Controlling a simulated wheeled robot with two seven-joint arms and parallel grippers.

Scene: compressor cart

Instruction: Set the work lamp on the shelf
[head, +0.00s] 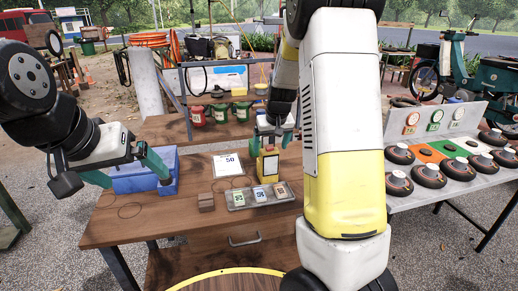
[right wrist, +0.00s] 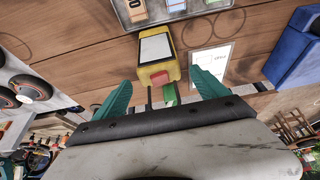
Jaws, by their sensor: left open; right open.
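The work lamp, a yellow block with a pale panel (head: 269,164), stands on the wooden table. In the right wrist view the lamp (right wrist: 156,62) is just beyond the fingertips, with a grey stem and a green part reaching back between them. My right gripper (head: 273,134) is open above the lamp; its teal fingers (right wrist: 163,84) lie to either side of the stem, without visible contact. My left gripper (head: 130,172) is open and empty in front of the blue box (head: 170,160). Which surface is the shelf I cannot tell for sure; a wooden ledge (head: 165,128) runs behind the table.
Several red and green jars (head: 197,116) stand on the ledge. A stand with black round items (head: 400,180) is at right. The table's left front is mostly clear.

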